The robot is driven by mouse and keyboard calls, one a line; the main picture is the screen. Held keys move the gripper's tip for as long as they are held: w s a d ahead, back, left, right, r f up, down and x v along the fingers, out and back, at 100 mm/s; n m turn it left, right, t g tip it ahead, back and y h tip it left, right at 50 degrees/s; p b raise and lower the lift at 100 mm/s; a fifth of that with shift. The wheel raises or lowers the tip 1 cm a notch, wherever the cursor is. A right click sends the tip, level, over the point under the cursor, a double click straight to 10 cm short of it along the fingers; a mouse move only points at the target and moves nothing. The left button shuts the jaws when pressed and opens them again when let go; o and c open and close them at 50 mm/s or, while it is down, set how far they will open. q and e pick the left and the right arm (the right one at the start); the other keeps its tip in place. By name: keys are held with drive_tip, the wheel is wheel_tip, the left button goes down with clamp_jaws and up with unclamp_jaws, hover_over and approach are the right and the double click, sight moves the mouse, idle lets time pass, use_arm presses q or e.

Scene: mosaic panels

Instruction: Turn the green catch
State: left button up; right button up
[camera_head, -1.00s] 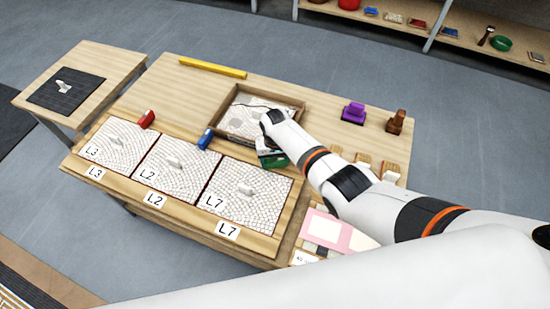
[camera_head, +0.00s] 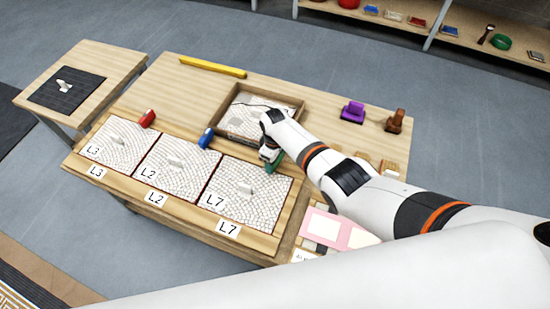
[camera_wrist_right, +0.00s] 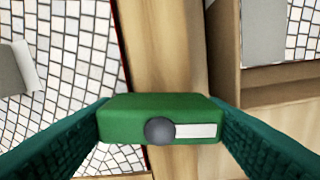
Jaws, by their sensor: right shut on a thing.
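The green catch (camera_head: 274,163) sits at the back edge of the L7 panel (camera_head: 247,204), near the tray. In the right wrist view the catch (camera_wrist_right: 125,112) is a green block with a dark round knob and a white strip on its face. My right gripper (camera_wrist_right: 160,106) is shut on it, one dark green finger at each end. In the head view my right gripper (camera_head: 269,150) comes down over the catch and partly hides it. My left gripper is not in view.
The L2 panel (camera_head: 177,181) and L3 panel (camera_head: 103,155) lie to the left, with a blue catch (camera_head: 206,138) and a red catch (camera_head: 148,118) behind them. A wooden tray (camera_head: 289,100) stands just behind the green catch. A purple object (camera_head: 353,111) stands farther right.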

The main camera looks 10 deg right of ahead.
drive_tip(key=shift+n, duration=0.9)
drive_tip(key=o, duration=1)
